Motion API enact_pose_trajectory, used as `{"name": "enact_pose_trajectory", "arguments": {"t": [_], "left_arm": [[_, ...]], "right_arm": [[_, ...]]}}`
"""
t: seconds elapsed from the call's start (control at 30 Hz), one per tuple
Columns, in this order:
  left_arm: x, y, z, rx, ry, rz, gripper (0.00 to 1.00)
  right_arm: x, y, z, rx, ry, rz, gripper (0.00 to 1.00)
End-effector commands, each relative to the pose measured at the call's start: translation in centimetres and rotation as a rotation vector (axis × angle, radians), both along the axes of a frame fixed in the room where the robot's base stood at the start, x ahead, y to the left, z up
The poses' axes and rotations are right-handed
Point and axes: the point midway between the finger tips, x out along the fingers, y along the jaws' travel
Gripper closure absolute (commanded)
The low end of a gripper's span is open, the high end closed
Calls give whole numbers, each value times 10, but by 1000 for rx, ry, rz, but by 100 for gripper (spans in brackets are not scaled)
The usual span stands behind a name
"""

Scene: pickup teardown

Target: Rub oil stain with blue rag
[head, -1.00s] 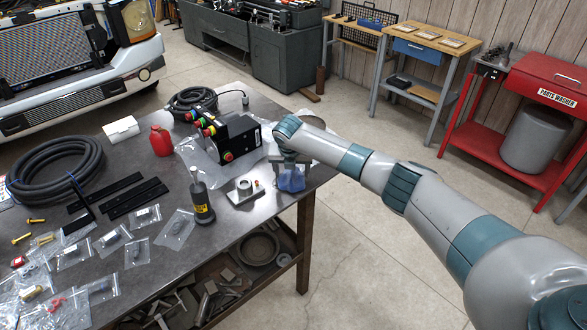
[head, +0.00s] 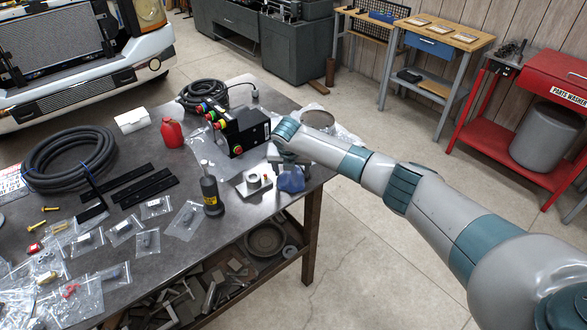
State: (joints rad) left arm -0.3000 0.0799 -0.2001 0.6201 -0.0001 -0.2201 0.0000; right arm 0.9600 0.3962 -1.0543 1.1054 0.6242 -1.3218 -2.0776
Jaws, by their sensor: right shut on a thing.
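The blue rag (head: 291,181) is a crumpled bundle at the right end of the dark metal table (head: 262,213), near its front corner. My right gripper (head: 284,165) is above the rag and shut on it, with its fingers partly hidden by my wrist. The rag is low at the tabletop; I cannot tell whether it presses on the surface. No oil stain can be made out; the rag and arm cover part of that corner. My left gripper is not in view.
Left of the rag are a grey flanged part (head: 253,182) and a dark bottle (head: 211,190). Behind stand a black control box (head: 240,131) and a red bottle (head: 172,132). A coiled hose (head: 70,160) and several bagged parts fill the left. Open floor lies right of the table.

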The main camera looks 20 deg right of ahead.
Motion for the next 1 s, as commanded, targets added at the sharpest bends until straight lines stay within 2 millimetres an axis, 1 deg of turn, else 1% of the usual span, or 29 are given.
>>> {"name": "enact_pose_trajectory", "arguments": {"t": [0.27,0.7,0.8,1.0], "left_arm": [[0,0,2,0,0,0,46],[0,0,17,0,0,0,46],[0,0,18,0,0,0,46],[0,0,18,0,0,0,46]], "right_arm": [[-1,2,1,1,0,0,51],[-10,30,-1,2,0,2,51],[-12,33,-2,2,0,2,51],[-12,34,-3,1,1,0,51]]}}
